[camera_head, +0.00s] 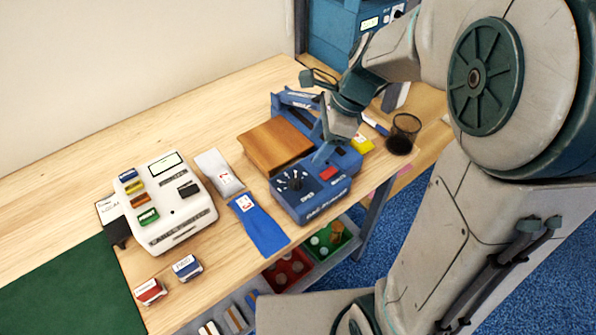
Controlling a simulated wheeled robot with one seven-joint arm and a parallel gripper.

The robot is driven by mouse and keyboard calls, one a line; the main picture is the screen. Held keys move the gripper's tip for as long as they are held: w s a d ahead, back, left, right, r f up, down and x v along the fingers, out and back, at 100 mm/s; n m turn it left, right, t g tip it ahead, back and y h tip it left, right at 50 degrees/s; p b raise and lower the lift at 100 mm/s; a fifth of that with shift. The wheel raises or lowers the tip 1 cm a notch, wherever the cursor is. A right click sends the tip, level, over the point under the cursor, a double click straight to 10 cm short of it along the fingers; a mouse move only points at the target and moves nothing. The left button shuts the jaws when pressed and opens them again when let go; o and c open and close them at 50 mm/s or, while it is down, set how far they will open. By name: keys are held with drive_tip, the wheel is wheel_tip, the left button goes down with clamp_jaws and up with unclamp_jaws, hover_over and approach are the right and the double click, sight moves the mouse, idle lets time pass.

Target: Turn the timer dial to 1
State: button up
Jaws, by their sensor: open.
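The timer dial (293,180) is a black knob with white marks around it. It sits on the sloped front panel of a blue machine (318,203), left of a red button (328,173). The marks are too small to read, so I cannot tell which number the dial points to. My gripper (322,150) reaches down from the upper right over the machine. Its fingertips are above and to the right of the dial, apart from it. It holds nothing that I can see, and its fingers partly overlap the blue machine behind them.
A white device (166,203) with coloured keys stands left, with blue cloth (260,225) between. Two small boxes (187,267) lie in front. A black mesh cup (404,133) stands at the right edge. Bins sit below the table.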

sight(296, 179)
drive_tip(key=x, duration=1.2)
drive_tip(key=shift+d, duration=0.1)
drive_tip(key=c, duration=1)
